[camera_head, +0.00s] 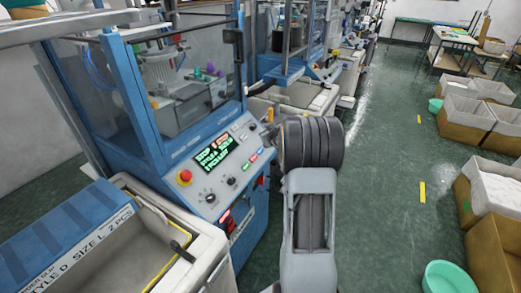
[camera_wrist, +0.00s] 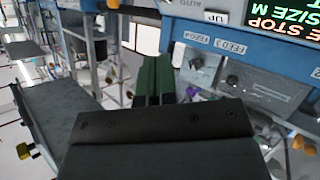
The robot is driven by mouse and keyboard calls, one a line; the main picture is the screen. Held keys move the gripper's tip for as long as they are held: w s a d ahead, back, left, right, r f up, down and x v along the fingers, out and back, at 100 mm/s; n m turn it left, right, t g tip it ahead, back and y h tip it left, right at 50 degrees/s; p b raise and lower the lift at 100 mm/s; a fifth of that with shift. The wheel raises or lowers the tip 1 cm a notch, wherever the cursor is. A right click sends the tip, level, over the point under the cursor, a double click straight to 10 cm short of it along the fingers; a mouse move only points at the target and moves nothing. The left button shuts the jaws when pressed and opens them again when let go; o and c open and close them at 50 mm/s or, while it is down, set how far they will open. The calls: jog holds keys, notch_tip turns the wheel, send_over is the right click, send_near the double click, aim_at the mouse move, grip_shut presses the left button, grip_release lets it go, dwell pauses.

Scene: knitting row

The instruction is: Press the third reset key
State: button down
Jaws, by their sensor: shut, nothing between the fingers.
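A blue machine with a sloped grey control panel (camera_head: 225,178) stands left of my arm in the head view. Its lit screen (camera_head: 216,151) shows green and red text. Small coloured keys (camera_head: 246,160) sit in a row right of the screen; their labels are too small to read, and I cannot tell which is the third reset key. My gripper (camera_wrist: 155,80) shows in the wrist view as two dark green fingers, shut together and empty, apart from the panel. In the head view my arm hides it. The screen (camera_wrist: 284,22) also shows upside down in the wrist view.
A red emergency knob (camera_head: 184,176) and black dials (camera_head: 210,197) sit on the panel. A bin (camera_head: 205,250) stands in front of the machine. Cardboard boxes (camera_head: 466,123) and a green basin (camera_head: 447,277) line the right side. The green aisle floor (camera_head: 385,165) between is clear.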

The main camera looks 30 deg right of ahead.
aim_at(260, 151)
jog(key=d+f+n+t+y, duration=0.1)
jog(key=d+f+y, duration=0.1)
jog(key=d+f, duration=0.2)
jog(key=shift+w+d+f+t, duration=0.3)
jog(key=shift+f+t, duration=0.1)
jog(key=shift+f, duration=0.3)
jog(key=shift+f, duration=0.1)
jog(key=w+f+b, duration=0.1)
jog(key=f, duration=0.1)
jog(key=w+a+f+b, duration=0.1)
jog(key=f+b, duration=0.1)
jog(key=w+a+f+b, duration=0.1)
jog(key=w, duration=0.1)
jog(key=shift+f, duration=0.4)
jog(key=shift+w+a+f+b, duration=0.3)
jog(key=shift+w+f+b, duration=0.15)
jog(key=shift+b, duration=0.25)
jog(key=shift+f, duration=0.15)
dwell(0.9)
jog(key=shift+w+a+f+b, duration=0.1)
jog(key=shift+w+f+b, duration=0.1)
jog(key=shift+b, duration=0.25)
